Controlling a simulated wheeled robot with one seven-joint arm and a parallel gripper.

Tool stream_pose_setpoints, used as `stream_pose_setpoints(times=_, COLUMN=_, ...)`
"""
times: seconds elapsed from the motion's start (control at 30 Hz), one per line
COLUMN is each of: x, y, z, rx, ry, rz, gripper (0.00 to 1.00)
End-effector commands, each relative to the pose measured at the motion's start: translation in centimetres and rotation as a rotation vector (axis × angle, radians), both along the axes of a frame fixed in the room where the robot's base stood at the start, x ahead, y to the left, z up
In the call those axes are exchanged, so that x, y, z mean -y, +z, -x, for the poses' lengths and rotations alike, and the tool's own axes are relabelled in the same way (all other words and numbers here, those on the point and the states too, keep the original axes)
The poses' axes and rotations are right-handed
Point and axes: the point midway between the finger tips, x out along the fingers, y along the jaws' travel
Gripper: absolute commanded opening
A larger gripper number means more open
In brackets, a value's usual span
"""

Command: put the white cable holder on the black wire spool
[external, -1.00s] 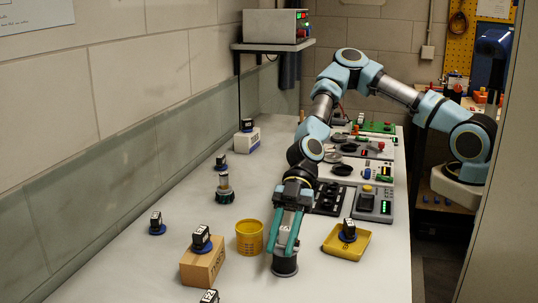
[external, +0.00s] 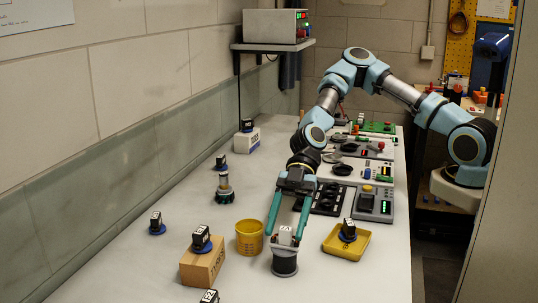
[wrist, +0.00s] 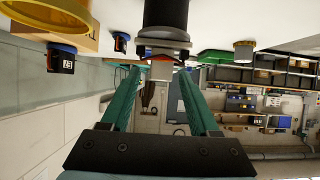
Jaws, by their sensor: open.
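The black wire spool (external: 284,265) stands upright on the bench near the front middle; in the wrist view it is the dark cylinder (wrist: 165,14) at the top. The small white cable holder (external: 285,235) sits on top of the spool, and shows as a pale piece (wrist: 162,70) in the wrist view. My gripper (external: 286,233) is above the spool with its teal fingers spread either side of the holder. In the wrist view a gap shows between each finger and the holder. The exact seating of the holder on the spool is partly hidden.
A yellow bucket (external: 249,239) stands close to the left of the spool, with a cardboard box (external: 203,266) beyond it. A yellow tray (external: 330,243) lies to the right. Panels line the bench's right side. The front right of the bench is clear.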

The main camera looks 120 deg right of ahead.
Motion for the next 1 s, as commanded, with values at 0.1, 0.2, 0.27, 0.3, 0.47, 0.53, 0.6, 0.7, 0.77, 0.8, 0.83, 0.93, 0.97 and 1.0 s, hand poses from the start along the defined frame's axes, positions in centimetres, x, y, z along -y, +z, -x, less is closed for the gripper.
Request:
stream_pose_setpoints(times=0.1, x=1.8, y=1.0, z=1.6, rx=0.002, ry=-0.005, rz=0.0, gripper=0.62)
stream_pose_setpoints(times=0.2, x=2.9, y=1.9, z=2.8, rx=0.002, ry=-0.004, rz=0.001, gripper=0.62)
stream_pose_setpoints(times=0.27, x=3.5, y=2.4, z=3.4, rx=0.001, ry=-0.003, rz=0.0, gripper=0.62)
stream_pose_setpoints(times=0.3, x=3.9, y=2.7, z=3.8, rx=0.001, ry=-0.004, rz=0.0, gripper=0.62)
stream_pose_setpoints(times=0.47, x=4.9, y=3.6, z=4.8, rx=0.0, ry=-0.001, rz=0.0, gripper=0.62)
stream_pose_setpoints(times=0.53, x=5.1, y=3.8, z=5.0, rx=0.0, ry=-0.001, rz=0.0, gripper=0.62)
stream_pose_setpoints(times=0.6, x=5.1, y=4.0, z=5.2, rx=0.0, ry=0.0, rz=0.0, gripper=0.62)
stream_pose_setpoints(times=0.7, x=5.2, y=4.0, z=5.2, rx=0.001, ry=0.0, rz=0.001, gripper=0.62)
stream_pose_setpoints(times=0.77, x=5.2, y=4.0, z=5.2, rx=0.0, ry=0.001, rz=0.0, gripper=0.62)
stream_pose_setpoints(times=0.8, x=5.1, y=4.0, z=5.2, rx=0.0, ry=0.0, rz=0.0, gripper=0.62)
stream_pose_setpoints(times=0.83, x=5.2, y=4.0, z=5.2, rx=0.0, ry=0.0, rz=0.0, gripper=0.62)
stream_pose_setpoints(times=0.93, x=5.0, y=3.8, z=5.2, rx=-0.011, ry=-0.002, rz=-0.003, gripper=0.62)
stream_pose_setpoints(times=0.97, x=4.9, y=3.6, z=5.3, rx=-0.026, ry=-0.006, rz=-0.008, gripper=0.62)
stream_pose_setpoints(times=1.0, x=4.7, y=3.2, z=5.4, rx=-0.056, ry=-0.016, rz=-0.015, gripper=0.62)
